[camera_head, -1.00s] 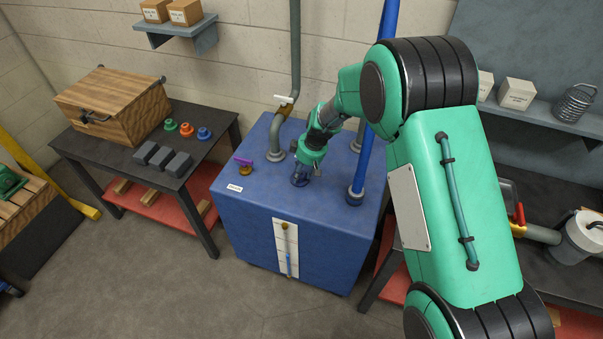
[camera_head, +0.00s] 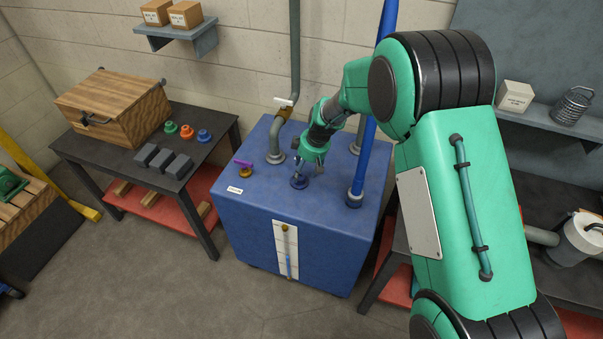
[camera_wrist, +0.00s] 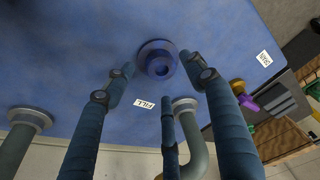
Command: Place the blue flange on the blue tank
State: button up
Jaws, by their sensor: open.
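A dark blue flange (camera_head: 299,181) with a round centre hole lies on top of the blue tank (camera_head: 250,205). In the wrist view the flange (camera_wrist: 146,67) lies flat on the tank top, just beyond my fingertips. My gripper (camera_head: 310,167) is open and empty above the flange, slightly right of it in the head view. In the wrist view its fingers spread to either side, apart from the flange. What lies under the flange is hidden.
Grey pipes (camera_head: 275,150) and a blue pipe (camera_head: 360,170) rise from the tank close to my gripper. A purple-handled valve (camera_head: 244,165) stands at the tank's left. The left table (camera_head: 110,148) holds green, orange and blue rings, grey blocks and a wooden box.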

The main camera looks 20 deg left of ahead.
jog(key=p+v, duration=0.1)
jog(key=v, duration=0.7)
jog(key=shift+r+p, duration=0.3)
dwell(0.5)
jog(key=s+d+r+m+t, duration=0.1)
jog(key=s+d+r+m, duration=0.35)
jog(key=d+r, duration=0.85)
jog(key=s+d+r+m+t, duration=0.1)
jog(key=s+d+r+m, duration=0.35)
jog(key=d+r, duration=0.8)
jog(key=s+d+r+m+t+h, duration=0.1)
jog(key=s+d+r+m, duration=0.1)
jog(key=s+d, duration=0.7)
jog(key=s+d+r+m+t+h, duration=0.1)
jog(key=s+d, duration=0.8)
jog(key=s, duration=0.9)
notch_tip(320, 180, up, 2)
jog(key=m+h, duration=0.1)
jog(key=m, duration=0.2)
jog(key=shift+d+t, duration=0.4)
